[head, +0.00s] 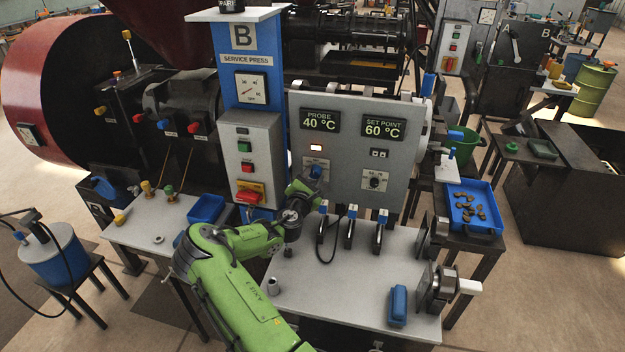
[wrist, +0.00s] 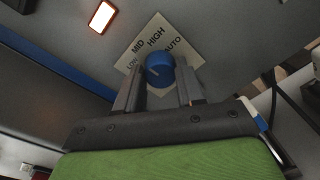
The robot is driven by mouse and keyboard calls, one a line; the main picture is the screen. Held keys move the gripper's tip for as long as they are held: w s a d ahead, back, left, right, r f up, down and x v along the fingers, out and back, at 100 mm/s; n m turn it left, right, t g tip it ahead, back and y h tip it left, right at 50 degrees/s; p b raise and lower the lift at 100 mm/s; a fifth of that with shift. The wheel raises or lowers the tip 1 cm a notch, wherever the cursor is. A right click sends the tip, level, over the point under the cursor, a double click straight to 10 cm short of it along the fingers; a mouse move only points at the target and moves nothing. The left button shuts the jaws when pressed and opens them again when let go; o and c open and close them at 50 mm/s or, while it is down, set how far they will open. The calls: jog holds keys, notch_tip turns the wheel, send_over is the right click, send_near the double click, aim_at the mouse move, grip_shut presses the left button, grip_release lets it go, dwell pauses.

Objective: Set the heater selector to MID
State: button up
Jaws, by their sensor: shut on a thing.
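The heater selector is a blue knob (wrist: 160,66) on a pale diamond-shaped plate (wrist: 157,35) marked LOW, MID, HIGH and AUTO. In the head view the knob (head: 316,171) sits low on the left of the grey control panel (head: 345,140). My gripper (wrist: 160,82) is shut on the knob, one finger on each side of it. In the head view my gripper (head: 307,187) reaches up to the knob from below left and hides part of its plate. A small pale mark shows on the knob, but which label it points to is unclear.
A lit indicator (head: 316,148) is above the selector. The displays read probe 40 °C (head: 320,121) and set point 60 °C (head: 382,128). A black dial (head: 375,182) is to the right. Several blue-topped clamps (head: 351,213) stand below the panel. A red switch (head: 249,194) is at left.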

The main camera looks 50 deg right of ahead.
dwell(0.3)
jog(key=o, duration=1)
jog(key=shift+m, duration=0.3)
jog(key=shift+o, duration=0.2)
jog(key=b+v, duration=0.2)
jog(key=v, duration=1.4)
jog(key=shift+d, duration=0.1)
